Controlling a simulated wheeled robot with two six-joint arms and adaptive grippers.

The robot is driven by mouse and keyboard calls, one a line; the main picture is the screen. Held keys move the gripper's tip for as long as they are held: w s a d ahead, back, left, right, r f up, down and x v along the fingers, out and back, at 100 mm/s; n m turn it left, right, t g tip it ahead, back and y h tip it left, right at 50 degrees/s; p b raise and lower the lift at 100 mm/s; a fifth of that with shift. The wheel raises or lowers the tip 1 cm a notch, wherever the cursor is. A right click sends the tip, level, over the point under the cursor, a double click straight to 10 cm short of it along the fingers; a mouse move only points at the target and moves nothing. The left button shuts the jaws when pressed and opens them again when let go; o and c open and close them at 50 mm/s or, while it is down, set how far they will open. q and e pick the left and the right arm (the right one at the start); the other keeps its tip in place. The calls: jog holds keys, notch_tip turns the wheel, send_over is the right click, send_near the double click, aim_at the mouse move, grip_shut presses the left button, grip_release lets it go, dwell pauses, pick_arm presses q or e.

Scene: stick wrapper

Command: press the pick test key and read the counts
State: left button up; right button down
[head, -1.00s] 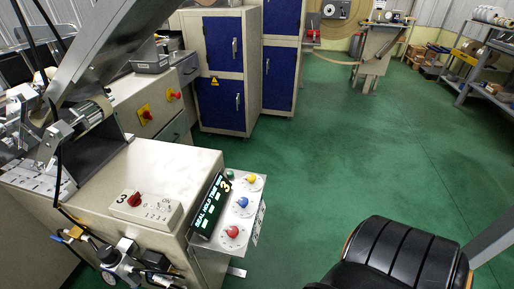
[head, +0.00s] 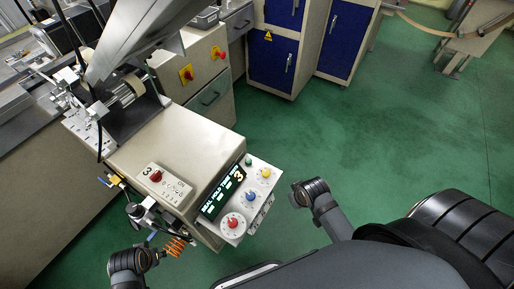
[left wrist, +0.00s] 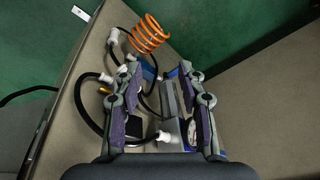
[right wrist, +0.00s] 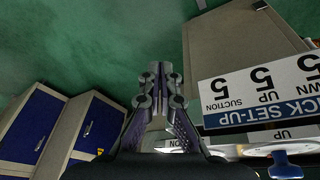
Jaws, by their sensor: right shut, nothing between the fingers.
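In the head view a sloped control panel (head: 232,226) carries red (head: 233,222), blue (head: 251,197) and yellow (head: 265,173) knobs and a small green button (head: 249,160). I cannot make out which part is the pick test key. In the right wrist view my right gripper (right wrist: 160,68) is shut and empty, left of an upside-down PICK SET-UP label (right wrist: 262,88) with several 5s. My left gripper (left wrist: 158,65) is open in the left wrist view, above air fittings.
An orange coiled hose (left wrist: 150,33) and black hoses are near my left gripper. Blue-doored cabinets (head: 273,65) stand behind. Green floor (head: 400,130) is open to the right.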

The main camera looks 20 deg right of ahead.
pick_arm(q)
notch_tip(320, 180, up, 5)
jog(key=p, duration=0.3)
pick_arm(e)
notch_tip(320, 180, up, 13)
jog(key=w+a+n+t+y, duration=0.1)
jog(key=w+a+n, duration=0.1)
pick_arm(q)
jog(key=s+a+f+p, duration=0.1)
jog(key=s+f, duration=0.2)
jog(key=f, duration=0.5)
jog(key=s+a+f, duration=0.1)
jog(key=s+f, duration=0.2)
jog(key=f, duration=0.5)
jog(key=s+f+g, duration=0.1)
jog(key=s+f, duration=1.1)
jog(key=s, duration=0.4)
jog(key=shift+a+g, duration=0.25)
jog(key=shift+g, duration=0.15)
pick_arm(e)
jog(key=w+a+r+n+t+y, duration=0.2)
jog(key=w+r+n+t+y, duration=0.1)
jog(key=w+r+y, duration=0.3)
jog(key=shift+w+r+n, duration=0.25)
jog(key=shift+w+n, duration=0.35)
jog(key=shift+w, duration=0.35)
jog(key=shift+a, duration=0.15)
